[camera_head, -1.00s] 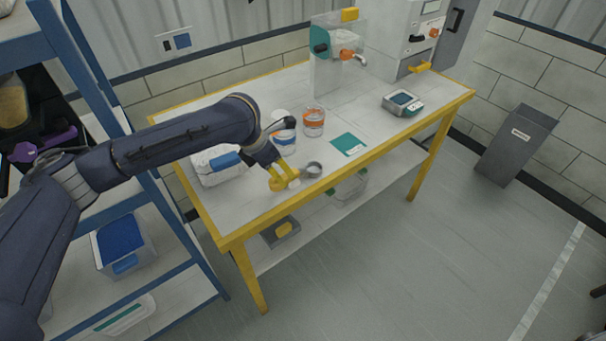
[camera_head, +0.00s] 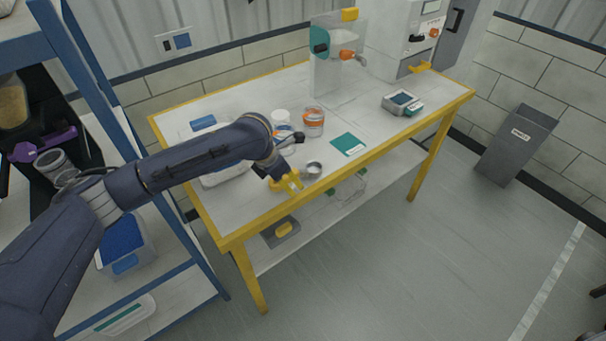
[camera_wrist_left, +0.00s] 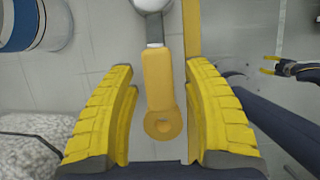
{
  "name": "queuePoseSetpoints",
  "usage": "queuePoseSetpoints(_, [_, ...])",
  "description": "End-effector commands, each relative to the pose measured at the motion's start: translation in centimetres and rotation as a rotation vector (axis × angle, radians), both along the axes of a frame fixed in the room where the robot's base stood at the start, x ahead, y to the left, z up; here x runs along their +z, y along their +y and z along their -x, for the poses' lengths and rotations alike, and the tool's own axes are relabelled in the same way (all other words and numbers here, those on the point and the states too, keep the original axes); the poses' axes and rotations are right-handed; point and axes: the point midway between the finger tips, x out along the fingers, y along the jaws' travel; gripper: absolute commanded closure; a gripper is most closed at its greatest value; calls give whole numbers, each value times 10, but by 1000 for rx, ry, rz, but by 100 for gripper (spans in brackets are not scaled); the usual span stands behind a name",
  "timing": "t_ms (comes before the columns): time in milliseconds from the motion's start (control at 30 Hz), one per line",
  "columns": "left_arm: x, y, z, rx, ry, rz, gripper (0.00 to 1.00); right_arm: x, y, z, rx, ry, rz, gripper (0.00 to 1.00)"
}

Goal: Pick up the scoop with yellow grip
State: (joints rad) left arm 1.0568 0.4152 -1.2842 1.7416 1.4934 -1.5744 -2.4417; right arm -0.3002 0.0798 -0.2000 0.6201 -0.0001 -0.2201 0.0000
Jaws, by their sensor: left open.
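The scoop has a round grey metal cup (camera_head: 313,168) and a yellow grip. It lies on the table near the front edge. In the left wrist view the yellow grip (camera_wrist_left: 157,82), with a holed end, lies between my fingers, with a gap on both sides. My left gripper (camera_head: 288,184) is open with its yellow fingers low around the grip; it also shows in the left wrist view (camera_wrist_left: 161,70). In the head view the fingers partly hide the grip. My right gripper (camera_wrist_left: 268,64) shows small at the right of the left wrist view, its fingertips apart.
The yellow-edged table (camera_head: 228,238) holds an orange-banded jar (camera_head: 313,122), a white-and-blue container (camera_head: 281,119), a teal card (camera_head: 348,144) and a scale (camera_head: 402,103). A white bag lies partly behind my left arm. A blue shelf (camera_head: 190,283) stands at left.

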Motion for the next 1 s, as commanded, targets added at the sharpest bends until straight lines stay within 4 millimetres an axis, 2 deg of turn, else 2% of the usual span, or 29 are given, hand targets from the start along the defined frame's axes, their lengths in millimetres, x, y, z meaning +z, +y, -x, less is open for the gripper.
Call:
queuePoseSetpoints(67, [0, 0, 0, 0, 0, 0, 49, 0, 0, 0, 0, 0, 0, 56])
queuePoseSetpoints(500, [0, 0, 0, 0, 0, 0, 100, 0, 0, 0, 0, 0, 0, 56])
queuePoseSetpoints(1000, [3, 0, 0, -1, 0, 0, 100, 0, 0, 0, 0, 0, 0, 56])
